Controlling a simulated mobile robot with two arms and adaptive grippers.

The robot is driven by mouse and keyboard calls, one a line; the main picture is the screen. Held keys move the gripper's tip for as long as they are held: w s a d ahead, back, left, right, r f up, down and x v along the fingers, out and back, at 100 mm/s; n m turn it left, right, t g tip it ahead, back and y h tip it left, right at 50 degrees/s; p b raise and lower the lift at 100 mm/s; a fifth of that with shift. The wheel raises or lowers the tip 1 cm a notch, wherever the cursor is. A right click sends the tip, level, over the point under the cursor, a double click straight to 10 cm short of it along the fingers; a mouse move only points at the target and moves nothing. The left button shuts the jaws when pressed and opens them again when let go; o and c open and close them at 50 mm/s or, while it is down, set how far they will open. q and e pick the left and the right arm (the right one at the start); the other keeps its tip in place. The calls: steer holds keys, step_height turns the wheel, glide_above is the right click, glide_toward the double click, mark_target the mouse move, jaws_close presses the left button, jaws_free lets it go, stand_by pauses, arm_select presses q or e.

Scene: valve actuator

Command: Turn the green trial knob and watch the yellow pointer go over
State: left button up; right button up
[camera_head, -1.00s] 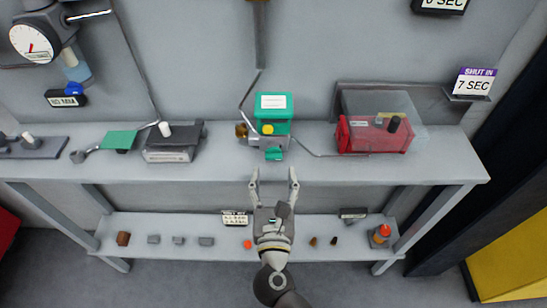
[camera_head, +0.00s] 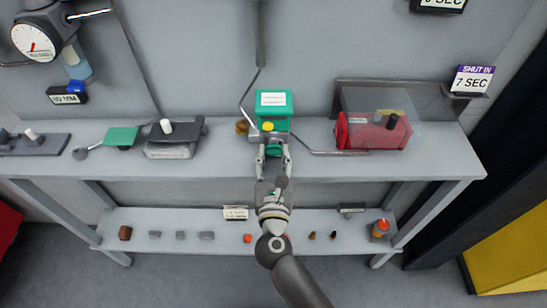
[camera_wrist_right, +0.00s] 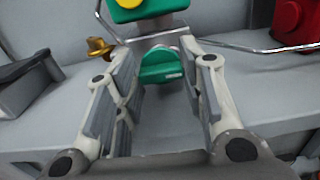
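The green trial knob (camera_head: 273,152) is on the front of the green-topped actuator (camera_head: 273,104), in the middle of the upper shelf. A yellow round indicator (camera_head: 268,127) sits above it; I cannot make out which way its pointer faces. My right gripper (camera_head: 274,146) reaches up from below, with a finger on each side of the knob. In the right wrist view, the knob (camera_wrist_right: 161,66) shows between the open fingertips (camera_wrist_right: 161,55), with a visible gap beside it. No grip on it shows. My left gripper is not in view.
A brass fitting (camera_head: 242,127) and bent metal tubing flank the actuator. A red box (camera_head: 372,136) with a clear cover stands to the right. A grey block (camera_head: 170,151) stands to the left. The lower shelf (camera_head: 290,249) holds several small parts.

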steer(key=c, duration=0.3)
steer(key=shift+n+p, duration=0.4)
steer(key=shift+n, duration=0.3)
steer(key=o, duration=1)
steer(key=s, duration=1.2)
